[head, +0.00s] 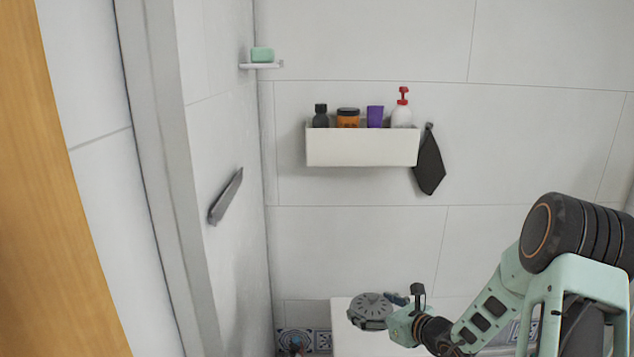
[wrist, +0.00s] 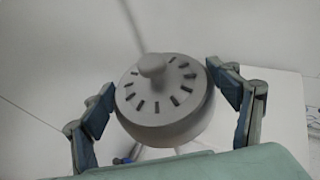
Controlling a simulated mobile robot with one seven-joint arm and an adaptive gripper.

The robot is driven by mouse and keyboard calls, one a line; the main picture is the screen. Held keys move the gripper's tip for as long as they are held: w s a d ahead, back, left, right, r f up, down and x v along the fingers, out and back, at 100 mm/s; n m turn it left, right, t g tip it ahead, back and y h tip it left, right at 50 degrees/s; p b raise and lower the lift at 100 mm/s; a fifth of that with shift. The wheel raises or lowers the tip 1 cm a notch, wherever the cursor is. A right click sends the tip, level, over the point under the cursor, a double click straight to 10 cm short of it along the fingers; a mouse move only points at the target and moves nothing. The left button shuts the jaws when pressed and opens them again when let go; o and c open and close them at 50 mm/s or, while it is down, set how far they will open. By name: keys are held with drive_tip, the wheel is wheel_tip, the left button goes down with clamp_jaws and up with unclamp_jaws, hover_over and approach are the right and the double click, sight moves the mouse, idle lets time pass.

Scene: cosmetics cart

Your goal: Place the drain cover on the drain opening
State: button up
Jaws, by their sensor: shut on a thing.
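The drain cover (head: 370,309) is a grey round disc with dark slots and a central knob. It is held up in the lower middle of the head view, in front of a white surface. My gripper (head: 397,311) is shut on it. In the wrist view the cover (wrist: 158,112) sits between the two blue-grey fingers of my gripper (wrist: 158,85), slotted face and knob towards the camera. One finger is against each side of its rim. I cannot make out the drain opening in either view.
A white block-like surface (head: 343,340) lies below the cover. A wall shelf (head: 362,147) holds bottles, beside a hanging dark cloth (head: 430,165). A grey bar (head: 226,197) is on the left wall.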

drive_tip(key=s+r, duration=0.1)
drive_tip(key=r, duration=0.1)
drive_tip(key=s+r+n+g+y, duration=0.1)
drive_tip(key=s+r, duration=0.1)
drive_tip(key=s+r+n+y, duration=0.1)
drive_tip(key=r, duration=0.1)
drive_tip(key=shift+s+a+r, duration=0.1)
drive_tip(key=shift+s+a, duration=0.15)
drive_tip(key=shift+s, duration=0.05)
drive_tip(key=s+r+n+g+y, duration=0.25)
drive_tip(key=s+r, duration=0.25)
drive_tip(key=s, duration=0.5)
wheel_tip(320, 180, up, 19)
drive_tip(key=p, duration=2.6)
drive_tip(key=shift+w+a+p, duration=0.2)
drive_tip(key=shift+a+p, duration=0.1)
drive_tip(key=shift+a, duration=0.05)
drive_tip(key=shift+s, duration=0.1)
